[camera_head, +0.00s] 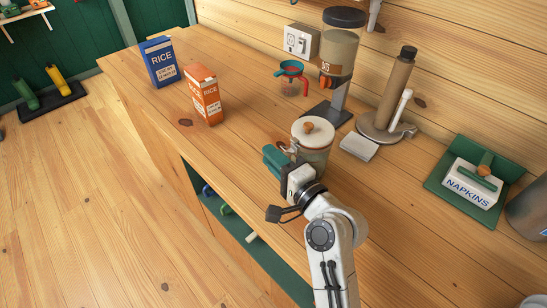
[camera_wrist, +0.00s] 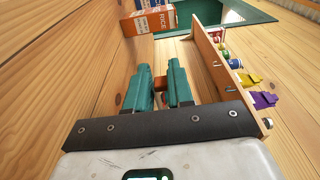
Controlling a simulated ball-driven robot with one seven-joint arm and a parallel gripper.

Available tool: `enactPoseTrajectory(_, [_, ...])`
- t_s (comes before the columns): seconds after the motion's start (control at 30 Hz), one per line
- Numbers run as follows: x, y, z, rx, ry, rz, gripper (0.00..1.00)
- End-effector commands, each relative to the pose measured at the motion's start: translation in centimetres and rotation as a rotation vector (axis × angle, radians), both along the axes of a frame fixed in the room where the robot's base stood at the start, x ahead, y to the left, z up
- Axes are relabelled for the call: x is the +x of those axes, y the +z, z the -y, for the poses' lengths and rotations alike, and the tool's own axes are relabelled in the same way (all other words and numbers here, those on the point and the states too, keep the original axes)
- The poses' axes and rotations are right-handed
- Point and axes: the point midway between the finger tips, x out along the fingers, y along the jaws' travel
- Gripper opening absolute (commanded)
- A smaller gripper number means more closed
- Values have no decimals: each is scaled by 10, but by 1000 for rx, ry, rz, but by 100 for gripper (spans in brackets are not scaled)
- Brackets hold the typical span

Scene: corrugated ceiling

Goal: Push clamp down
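A glass jar (camera_head: 316,153) with a white lid and an orange knob (camera_head: 309,127) stands upright on the wooden counter in the head view. A small metal wire clamp (camera_head: 291,148) shows at the jar's left side, partly hidden by my gripper. My gripper (camera_head: 272,158) has green fingers and is close to the jar's left side, near the counter's front edge. Whether it touches the clamp I cannot tell. In the wrist view my gripper's fingers (camera_wrist: 161,82) stand slightly apart, with a small orange-brown patch between them that I cannot identify. The jar does not show there.
A blue rice box (camera_head: 159,62) and an orange rice box (camera_head: 204,96) stand farther left. Behind the jar are a dispenser (camera_head: 340,55) and a paper-towel stand (camera_head: 397,85). A napkin holder (camera_head: 470,187) is at right. The counter between the rice boxes and jar is clear.

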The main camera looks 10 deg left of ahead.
Motion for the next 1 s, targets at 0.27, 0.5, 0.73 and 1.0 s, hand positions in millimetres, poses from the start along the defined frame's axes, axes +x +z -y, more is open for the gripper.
enactPoseTrajectory(0.27, [0,0,0,0,0,0,0])
enactPoseTrajectory(0.5, [0,-1,0,-9,-1,8,0])
enactPoseTrajectory(0.73, [0,-8,1,-66,-2,68,0])
enactPoseTrajectory(1.0, [1,-21,2,-215,-3,215,0])
